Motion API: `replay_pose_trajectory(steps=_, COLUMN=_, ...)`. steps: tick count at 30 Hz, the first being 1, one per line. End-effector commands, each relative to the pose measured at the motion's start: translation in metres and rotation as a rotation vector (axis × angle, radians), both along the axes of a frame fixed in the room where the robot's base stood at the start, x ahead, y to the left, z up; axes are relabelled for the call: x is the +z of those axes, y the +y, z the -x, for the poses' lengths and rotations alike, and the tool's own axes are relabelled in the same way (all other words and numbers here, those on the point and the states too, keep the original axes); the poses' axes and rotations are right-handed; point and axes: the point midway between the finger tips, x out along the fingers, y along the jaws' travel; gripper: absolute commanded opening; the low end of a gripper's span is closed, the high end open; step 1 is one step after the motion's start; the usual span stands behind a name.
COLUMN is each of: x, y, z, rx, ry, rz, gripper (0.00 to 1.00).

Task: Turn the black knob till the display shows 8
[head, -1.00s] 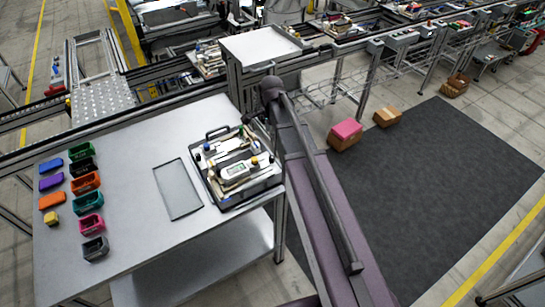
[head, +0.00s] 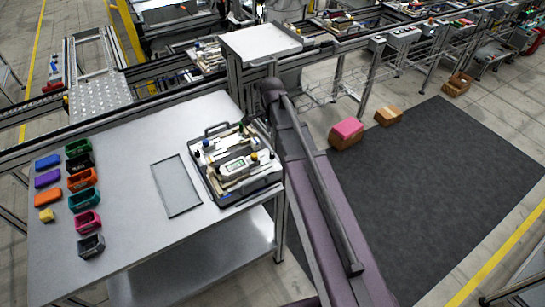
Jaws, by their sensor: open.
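The pallet fixture (head: 227,203) is a dark tray with a handle, at the right end of the grey table. On it lies a white device with a small greyish display (head: 235,167); its digits are too small to read. A small dark spot at the tray's left side may be the black knob (head: 197,154), but I cannot tell for sure. A yellow cap and a blue cap also show on the fixture. My arm rises past the fixture's right side, with its elbow above and behind it. My gripper cannot be made out; it seems hidden by the arm.
A flat glassy grey panel (head: 176,187) lies left of the fixture. Several coloured bins (head: 83,199) and blocks (head: 47,180) line the table's left side. A raised shelf stand (head: 260,43) stands behind. A pink-topped box (head: 346,132) sits on the floor by the dark mat (head: 440,190).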

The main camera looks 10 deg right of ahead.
Motion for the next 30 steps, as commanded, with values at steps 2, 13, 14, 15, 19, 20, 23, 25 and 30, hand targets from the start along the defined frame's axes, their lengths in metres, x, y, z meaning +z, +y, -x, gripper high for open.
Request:
replay_pose_trajectory(steps=2, x=-0.010, y=0.000, z=0.000, rx=0.000, ry=0.000, rz=0.000, gripper=0.65)
replay_pose_trajectory(steps=13, x=-0.038, y=-0.001, z=0.000, rx=-0.001, ry=0.000, rz=0.000, gripper=0.65)
replay_pose_trajectory(steps=14, x=-0.040, y=-0.001, z=0.000, rx=-0.001, ry=0.000, rz=0.000, gripper=0.65)
replay_pose_trajectory(steps=15, x=-0.043, y=-0.001, z=0.000, rx=-0.001, ry=0.000, rz=0.000, gripper=0.65)
replay_pose_trajectory(steps=19, x=-0.053, y=-0.001, z=0.000, rx=-0.001, ry=0.000, rz=0.000, gripper=0.65)
replay_pose_trajectory(steps=20, x=-0.055, y=-0.001, z=0.000, rx=-0.001, ry=0.000, rz=0.000, gripper=0.65)
replay_pose_trajectory(steps=23, x=-0.063, y=-0.001, z=0.000, rx=-0.001, ry=0.000, rz=0.000, gripper=0.65)
replay_pose_trajectory(steps=25, x=-0.068, y=-0.001, z=0.000, rx=-0.001, ry=0.000, rz=0.000, gripper=0.65)
replay_pose_trajectory(steps=30, x=-0.081, y=-0.001, z=0.000, rx=-0.001, ry=0.000, rz=0.000, gripper=0.65)
